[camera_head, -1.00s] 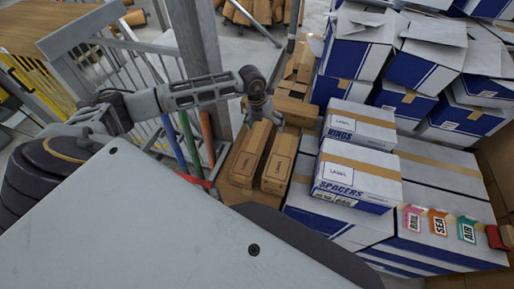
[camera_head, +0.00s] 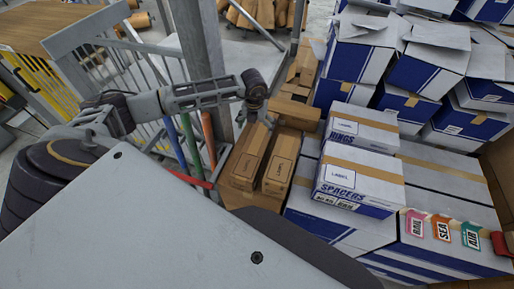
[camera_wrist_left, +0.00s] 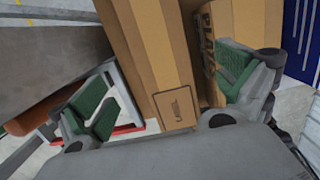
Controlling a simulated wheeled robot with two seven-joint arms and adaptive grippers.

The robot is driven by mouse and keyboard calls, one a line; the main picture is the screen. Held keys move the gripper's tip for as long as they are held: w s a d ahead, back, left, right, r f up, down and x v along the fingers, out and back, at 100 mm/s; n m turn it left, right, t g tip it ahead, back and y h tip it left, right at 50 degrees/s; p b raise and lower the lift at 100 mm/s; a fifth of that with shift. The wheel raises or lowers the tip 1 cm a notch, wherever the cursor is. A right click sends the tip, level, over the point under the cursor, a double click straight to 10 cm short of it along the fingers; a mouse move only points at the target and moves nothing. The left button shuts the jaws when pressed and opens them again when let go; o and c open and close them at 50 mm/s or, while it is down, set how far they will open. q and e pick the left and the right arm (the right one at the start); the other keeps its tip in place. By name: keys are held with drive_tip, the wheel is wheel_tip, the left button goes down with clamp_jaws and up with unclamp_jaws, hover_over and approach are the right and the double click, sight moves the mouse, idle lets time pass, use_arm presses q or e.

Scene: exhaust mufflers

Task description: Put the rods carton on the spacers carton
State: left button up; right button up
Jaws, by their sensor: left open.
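The spacers carton (camera_head: 358,178), white and blue with tan tape and "SPACERS" lettering, lies on larger white-blue boxes at the centre right. Two long brown cartons lie side by side left of it: a left one (camera_head: 246,158) and a right one (camera_head: 280,165). No "RODS" lettering is readable on either. My left gripper (camera_head: 251,110) is over the far end of these cartons, partly hidden by its wrist. In the left wrist view, its fingers (camera_wrist_left: 166,98) are apart, with a brown labelled carton (camera_wrist_left: 150,55) in the gap. A neighbouring carton (camera_wrist_left: 211,45) reads "PLA", partly hidden by the right finger.
The rings carton (camera_head: 361,127) lies just behind the spacers carton. Open white-blue boxes (camera_head: 425,65) are stacked at the back right. A grey post (camera_head: 202,50) and coloured tubes (camera_head: 190,145) stand close to my left arm. More brown cartons (camera_head: 296,110) lie behind.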

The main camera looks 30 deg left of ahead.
sight(257, 141)
use_arm(q)
drive_tip(key=shift+w+f+b, duration=0.15)
drive_tip(key=shift+f+b, duration=0.65)
drive_tip(key=shift+f, duration=0.75)
drive_tip(key=shift+w+a+f+b, duration=0.1)
drive_tip(key=shift+f+b, duration=0.6)
drive_tip(key=shift+f, duration=0.5)
drive_tip(key=shift+w+f+b, duration=0.1)
drive_tip(key=shift+f+b, duration=0.4)
drive_tip(key=shift+f, duration=0.4)
use_arm(e)
drive_tip(key=d+f, duration=0.1)
drive_tip(key=w+d+f, duration=0.1)
drive_tip(key=f, duration=0.1)
drive_tip(key=d+f, duration=0.1)
drive_tip(key=shift+w+f, duration=0.15)
drive_tip(key=shift+w, duration=0.25)
drive_tip(key=shift+w, duration=0.1)
use_arm(q)
drive_tip(key=shift+f, duration=0.1)
